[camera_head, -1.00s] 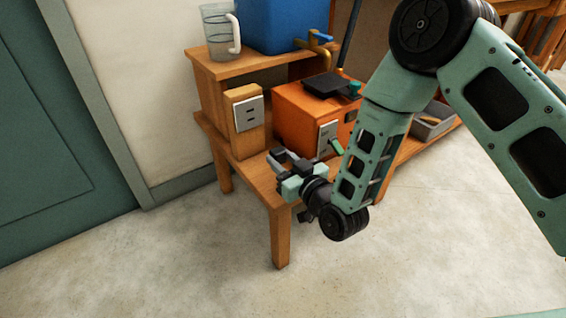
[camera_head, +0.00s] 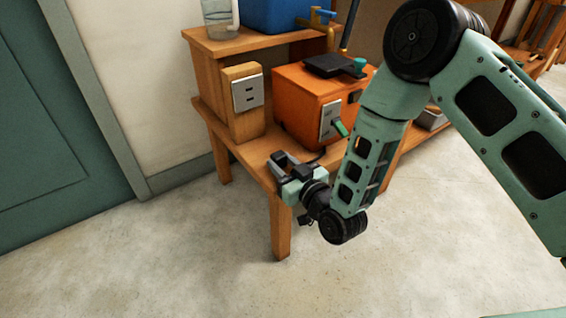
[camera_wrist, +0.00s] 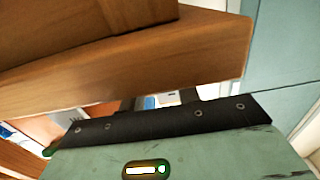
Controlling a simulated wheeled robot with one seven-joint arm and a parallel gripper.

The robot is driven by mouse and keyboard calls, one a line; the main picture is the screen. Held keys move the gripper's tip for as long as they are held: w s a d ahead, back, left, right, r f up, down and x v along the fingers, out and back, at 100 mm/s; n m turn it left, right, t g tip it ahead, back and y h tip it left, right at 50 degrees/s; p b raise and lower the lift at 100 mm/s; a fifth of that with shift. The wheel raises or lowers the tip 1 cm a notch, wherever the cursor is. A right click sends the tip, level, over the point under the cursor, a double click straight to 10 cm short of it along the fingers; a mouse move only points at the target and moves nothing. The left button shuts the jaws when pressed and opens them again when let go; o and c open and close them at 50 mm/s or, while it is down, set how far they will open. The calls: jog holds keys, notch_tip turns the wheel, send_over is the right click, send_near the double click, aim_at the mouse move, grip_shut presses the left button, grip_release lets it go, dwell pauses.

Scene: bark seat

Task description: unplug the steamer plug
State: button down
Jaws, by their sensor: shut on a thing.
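A wooden block with a pale outlet plate (camera_head: 248,93) stands on the left of the low bench. Its dark slots show, with no plug in them. My gripper (camera_head: 278,161) is at the bench's front corner, below and right of the outlet and apart from it. It is shut on a small dark thing, apparently the steamer plug (camera_head: 280,157), mostly hidden by the fingers. A dark cord seems to run behind the gripper. In the wrist view, my gripper (camera_wrist: 163,101) shows below the bench edge; the plug is not clear there.
An orange box (camera_head: 294,107) with a switch plate and green lever (camera_head: 341,128) stands right of the outlet block. A blue container (camera_head: 285,14) and a clear jug (camera_head: 218,14) stand on the upper shelf. The bench edge (camera_wrist: 150,65) is close. The floor in front is clear.

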jog(key=c, duration=0.9)
grip_release()
jog(key=shift+p+v, duration=1.05)
jog(key=shift+v, duration=7.65)
